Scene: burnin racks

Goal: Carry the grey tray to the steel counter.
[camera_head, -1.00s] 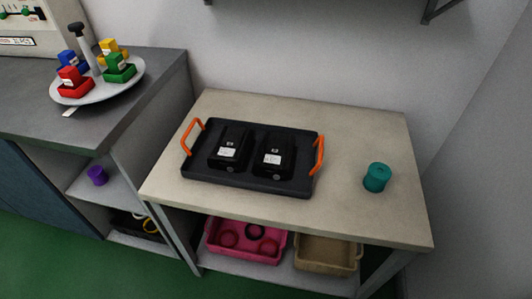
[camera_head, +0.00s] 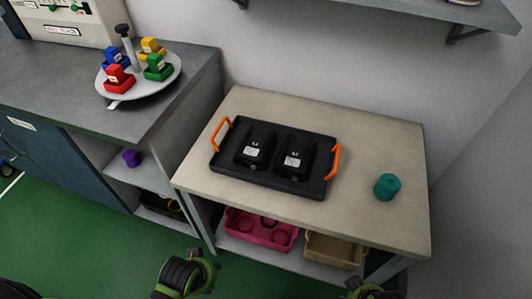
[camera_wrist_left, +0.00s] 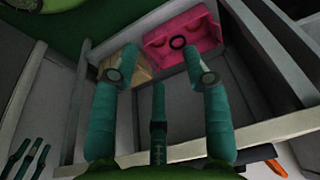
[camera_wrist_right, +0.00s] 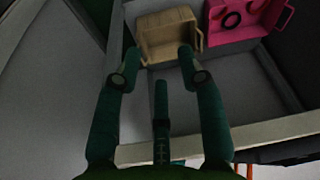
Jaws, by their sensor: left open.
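The dark grey tray (camera_head: 225,171) with two orange handles lies flat on the beige tabletop (camera_head: 370,220) in the head view. Two black blocks (camera_head: 255,146) with white labels stand on it. The grey counter (camera_head: 190,90) is to the left, its top next to the table. My left gripper (camera_wrist_left: 160,68) is open and empty, in front of the table's lower shelf. An orange handle (camera_wrist_left: 276,167) shows at that view's bottom edge. My right gripper (camera_wrist_right: 160,68) is also open and empty, in front of the shelf. Both are clear of the tray.
A teal cylinder (camera_head: 387,187) stands on the table right of the tray. A turntable (camera_head: 165,88) with coloured blocks sits on the counter. A pink bin (camera_head: 260,232) and a tan bin (camera_head: 333,250) are under the table. A wall shelf (camera_head: 400,8) hangs above.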

